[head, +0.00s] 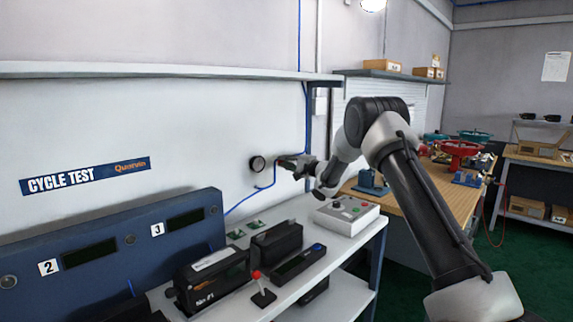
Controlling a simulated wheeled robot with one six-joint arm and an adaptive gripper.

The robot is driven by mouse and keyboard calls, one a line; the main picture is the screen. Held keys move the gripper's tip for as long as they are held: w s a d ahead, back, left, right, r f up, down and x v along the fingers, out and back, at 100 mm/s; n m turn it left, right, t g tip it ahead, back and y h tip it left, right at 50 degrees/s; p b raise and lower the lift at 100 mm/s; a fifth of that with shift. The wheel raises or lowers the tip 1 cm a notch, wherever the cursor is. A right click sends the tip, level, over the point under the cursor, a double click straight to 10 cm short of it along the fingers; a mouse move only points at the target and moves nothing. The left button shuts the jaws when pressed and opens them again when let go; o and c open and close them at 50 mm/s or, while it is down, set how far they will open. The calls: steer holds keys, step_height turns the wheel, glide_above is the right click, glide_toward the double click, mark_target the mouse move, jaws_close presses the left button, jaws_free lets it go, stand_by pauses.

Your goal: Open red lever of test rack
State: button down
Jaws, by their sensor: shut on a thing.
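My gripper (283,161) is at the white wall, just right of a round black gauge (257,165) and beside the vertical blue air line (304,130). Its jaws are shut on a small part of the test rack's air line there, which I take to be the red lever. The fingers cover most of it, so its angle cannot be told. My arm reaches in from the lower right.
Below stands a white bench with black boxes (278,243), a small red-topped part (262,290) and a grey button box (346,215). A blue numbered panel (120,255) is at left. A shelf (150,70) runs above. A wooden workbench (455,197) is behind my arm.

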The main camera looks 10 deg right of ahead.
steer(key=shift+d, duration=0.1)
stand_by(0.4)
steer(key=c, duration=1.5)
jaws_free()
steer(key=shift+o, duration=0.2)
steer(key=v, duration=1.2)
